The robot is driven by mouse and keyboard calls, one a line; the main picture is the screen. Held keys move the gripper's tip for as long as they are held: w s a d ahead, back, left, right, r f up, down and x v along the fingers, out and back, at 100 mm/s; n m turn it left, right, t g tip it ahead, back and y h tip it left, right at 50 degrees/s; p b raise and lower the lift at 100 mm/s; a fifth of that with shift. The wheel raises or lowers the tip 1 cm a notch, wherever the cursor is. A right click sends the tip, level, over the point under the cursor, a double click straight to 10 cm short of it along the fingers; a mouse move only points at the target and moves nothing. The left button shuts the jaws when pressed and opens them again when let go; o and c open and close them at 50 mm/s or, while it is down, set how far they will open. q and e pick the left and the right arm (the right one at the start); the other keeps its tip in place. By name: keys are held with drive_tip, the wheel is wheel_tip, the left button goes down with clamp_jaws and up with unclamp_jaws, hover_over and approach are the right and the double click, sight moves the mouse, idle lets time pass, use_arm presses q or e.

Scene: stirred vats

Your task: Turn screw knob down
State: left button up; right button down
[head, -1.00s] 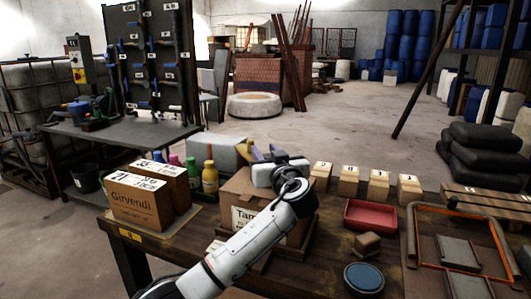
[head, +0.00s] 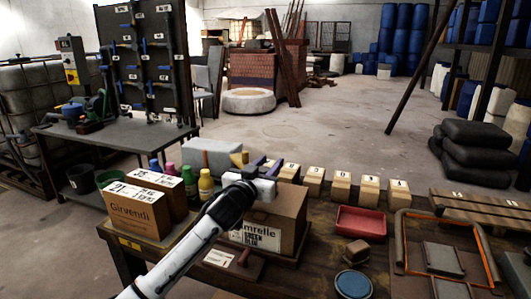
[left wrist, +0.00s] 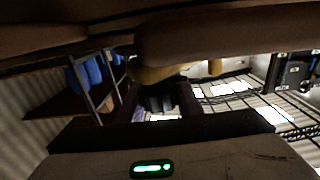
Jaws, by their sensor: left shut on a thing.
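My left gripper (head: 266,163) is over the back of the printed cardboard box (head: 288,207) on the workbench. Its dark fingers are shut. In the left wrist view a yellowish, rounded piece (left wrist: 163,73) lies at the fingertips, likely the screw knob; its shape is mostly hidden. In the head view a small yellow part (head: 237,158) shows just left of the fingers, beside a grey block (head: 210,152). I cannot tell whether it is the same piece. My right gripper is not in view.
Bottles (head: 206,186) and the Girvendi box (head: 137,210) stand left of the gripper. Numbered wooden blocks (head: 341,185) line the back edge. A red tray (head: 361,222), a blue round lid (head: 353,283) and an orange-edged frame (head: 402,243) lie to the right.

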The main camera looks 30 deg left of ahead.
use_arm(q)
drive_tip(key=m+h+p, duration=0.2)
drive_tip(key=shift+d+r+h, duration=0.15)
drive_tip(key=shift+r+h, duration=0.1)
drive_tip(key=shift+h, duration=0.15)
drive_tip(key=m+h+p, duration=0.1)
drive_tip(key=h, duration=0.1)
drive_tip(key=m+h+p, duration=0.1)
drive_tip(key=shift+d+f+h+p, duration=0.15)
drive_tip(key=shift+d+h+p, duration=0.2)
drive_tip(key=shift+d+h, duration=0.05)
drive_tip(key=shift+d+m+h, duration=0.15)
drive_tip(key=shift+m+h, duration=0.25)
drive_tip(key=shift+f+p, duration=0.1)
drive_tip(key=shift+p, duration=0.25)
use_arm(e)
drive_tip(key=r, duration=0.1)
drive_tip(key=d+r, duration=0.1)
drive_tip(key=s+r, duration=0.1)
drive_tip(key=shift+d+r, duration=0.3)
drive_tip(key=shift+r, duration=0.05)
use_arm(q)
drive_tip(key=shift+s+d+f+m+h, duration=0.1)
drive_tip(key=shift+d+m+h, duration=0.1)
drive_tip(key=shift+m+h, duration=0.3)
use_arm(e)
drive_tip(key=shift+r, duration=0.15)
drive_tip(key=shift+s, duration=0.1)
use_arm(q)
drive_tip(key=o, duration=1)
